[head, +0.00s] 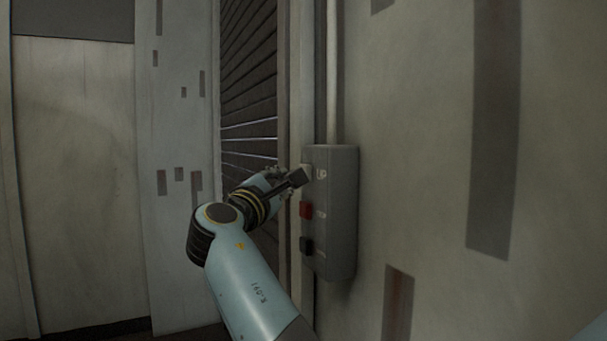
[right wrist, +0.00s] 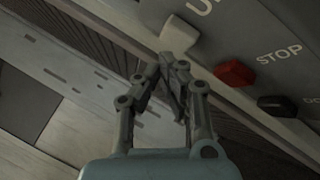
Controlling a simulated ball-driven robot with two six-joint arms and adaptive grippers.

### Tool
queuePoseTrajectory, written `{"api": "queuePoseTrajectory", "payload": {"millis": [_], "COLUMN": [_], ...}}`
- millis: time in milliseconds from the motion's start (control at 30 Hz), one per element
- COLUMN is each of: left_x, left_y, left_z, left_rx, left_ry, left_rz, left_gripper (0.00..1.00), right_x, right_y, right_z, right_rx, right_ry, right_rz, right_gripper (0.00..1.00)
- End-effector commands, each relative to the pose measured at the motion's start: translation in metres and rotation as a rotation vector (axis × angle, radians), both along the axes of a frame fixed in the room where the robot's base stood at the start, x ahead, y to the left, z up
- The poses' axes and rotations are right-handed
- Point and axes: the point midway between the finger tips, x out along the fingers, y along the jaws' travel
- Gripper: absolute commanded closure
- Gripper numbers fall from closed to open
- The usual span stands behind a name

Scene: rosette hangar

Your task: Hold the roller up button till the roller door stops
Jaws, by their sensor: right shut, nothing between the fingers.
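The grey control box (head: 338,215) is fixed to the wall beside the roller door (head: 248,75). Its pale up button (right wrist: 178,36) is at the top, marked with a partly cut-off label in the right wrist view. Below it are the red stop button (head: 306,209) and a black down button (head: 306,245). My right gripper (head: 302,176) is shut and empty, its tips at the up button. In the right wrist view the fingertips (right wrist: 177,68) meet just by the button's edge; I cannot tell whether they press it. My left gripper is out of view.
A conduit pipe (head: 333,75) runs up the wall from the box. The door has dark slats with thin light lines between some; its lower edge is hidden behind my arm. Pale wall panels (head: 75,180) stand at left. The wall right of the box is clear.

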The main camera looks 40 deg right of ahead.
Motion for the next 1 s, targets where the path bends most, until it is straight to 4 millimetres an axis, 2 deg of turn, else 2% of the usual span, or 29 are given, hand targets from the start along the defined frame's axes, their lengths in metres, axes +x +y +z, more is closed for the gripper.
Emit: {"api": "queuePoseTrajectory", "payload": {"millis": [300,1000], "left_x": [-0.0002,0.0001], "left_y": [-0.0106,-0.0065], "left_z": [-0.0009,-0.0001], "left_rx": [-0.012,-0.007], "left_ry": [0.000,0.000], "left_rz": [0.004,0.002], "left_gripper": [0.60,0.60], "right_x": [0.0000,-0.0003], "right_y": [0.0001,-0.0006], "right_z": [0.0001,0.0002], "right_rx": [0.000,0.000], "right_ry": [0.000,0.000], "right_rz": [0.000,0.000], "right_gripper": [1.00,1.00]}}
